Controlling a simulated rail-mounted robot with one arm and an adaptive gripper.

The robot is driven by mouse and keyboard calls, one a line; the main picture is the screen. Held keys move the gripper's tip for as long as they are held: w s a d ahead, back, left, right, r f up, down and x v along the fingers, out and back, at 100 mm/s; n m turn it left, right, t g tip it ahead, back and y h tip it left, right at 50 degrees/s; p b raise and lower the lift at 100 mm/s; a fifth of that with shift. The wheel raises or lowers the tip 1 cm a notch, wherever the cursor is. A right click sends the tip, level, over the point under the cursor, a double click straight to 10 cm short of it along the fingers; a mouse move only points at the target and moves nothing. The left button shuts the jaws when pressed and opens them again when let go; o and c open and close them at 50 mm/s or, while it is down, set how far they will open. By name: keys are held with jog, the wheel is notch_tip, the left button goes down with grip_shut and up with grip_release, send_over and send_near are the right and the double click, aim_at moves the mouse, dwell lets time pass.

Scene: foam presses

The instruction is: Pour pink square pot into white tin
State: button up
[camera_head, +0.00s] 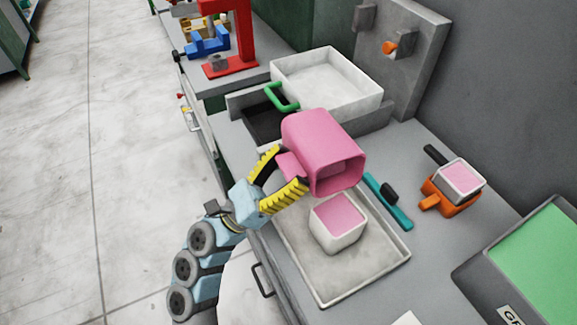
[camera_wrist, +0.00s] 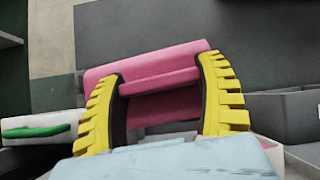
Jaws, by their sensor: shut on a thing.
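The pink square pot (camera_head: 308,140) is held up in the air, tilted with its mouth facing the lower right of the head view. My gripper (camera_head: 282,178), with yellow ribbed fingers, is shut on the pot's handle. In the wrist view the pot (camera_wrist: 150,62) lies between and beyond the fingers of my gripper (camera_wrist: 163,95). The white tin (camera_head: 338,239) stands upright on a grey tray (camera_head: 378,272), just below the pot's mouth. Pink material (camera_head: 338,214) fills the top of the tin. The pot's inside shows pink; whether material remains in it I cannot tell.
A teal tool (camera_head: 389,205) lies right of the tray. An orange holder (camera_head: 447,193) with another pink-topped white tin (camera_head: 459,178) stands further right. A green-topped box (camera_head: 535,262) is at lower right.

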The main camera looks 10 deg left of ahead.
jog(key=shift+s+d+f+m+g+h+b, duration=0.15)
jog(key=shift+m+g+h+b, duration=0.5)
jog(key=shift+m+b, duration=0.65)
jog(key=shift+s+d+f+m+g+h+b, duration=0.15)
jog(key=shift+m+g+h+b, duration=0.5)
jog(key=shift+b, duration=1.05)
dwell(0.4)
jog(key=shift+s+r+m+g+h+b, duration=0.15)
jog(key=shift+r+m+g+b, duration=0.15)
jog(key=shift+m+g, duration=0.45)
jog(key=shift+s+r+m+g+h+b, duration=0.15)
jog(key=shift+m+g+b, duration=0.35)
jog(key=shift+m, duration=0.4)
jog(key=shift+w+n+t+p, duration=0.15)
jog(key=shift+n+t+p, duration=0.2)
jog(key=shift+n, duration=0.05)
